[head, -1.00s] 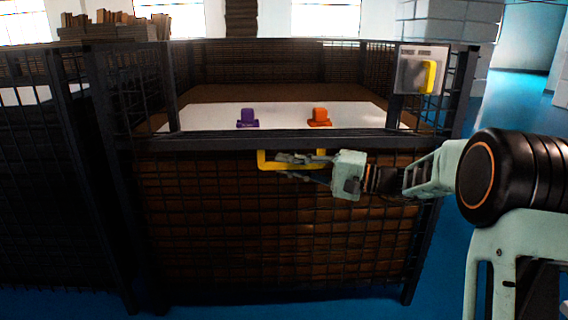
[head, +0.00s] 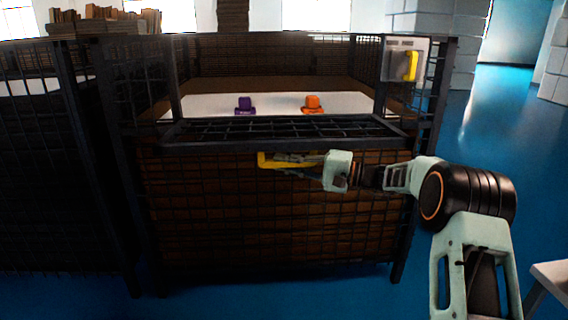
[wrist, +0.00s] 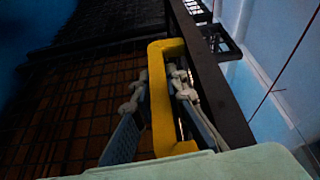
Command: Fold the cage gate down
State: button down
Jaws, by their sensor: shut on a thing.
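The cage gate (head: 290,128) is the dark mesh panel at the cage front. Its upper part tilts out toward me, so its mesh shows as a narrow, near-flat band below the opening. A yellow handle (head: 266,161) hangs on its front edge. My gripper (head: 282,160) reaches in from the right and is shut on this handle. In the wrist view, the yellow handle (wrist: 160,100) passes between the two fingers of my gripper (wrist: 158,88), beside the dark gate frame bar (wrist: 215,85). The gate's hinge line is hard to make out.
Inside the cage, a purple item (head: 245,106) and an orange item (head: 313,104) stand on a white surface. A grey box with a yellow part (head: 410,66) is at the upper right post. Another cage (head: 50,170) stands close on the left. Blue floor (head: 490,110) is open at right.

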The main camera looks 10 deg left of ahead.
jog(key=shift+s, duration=0.15)
jog(key=c, duration=1.9)
grip_release()
jog(key=shift+r, duration=0.2)
jog(key=shift+c, duration=0.2)
jog(key=s+d, duration=0.1)
jog(key=d, duration=1.1)
jog(key=shift+s+f, duration=0.35)
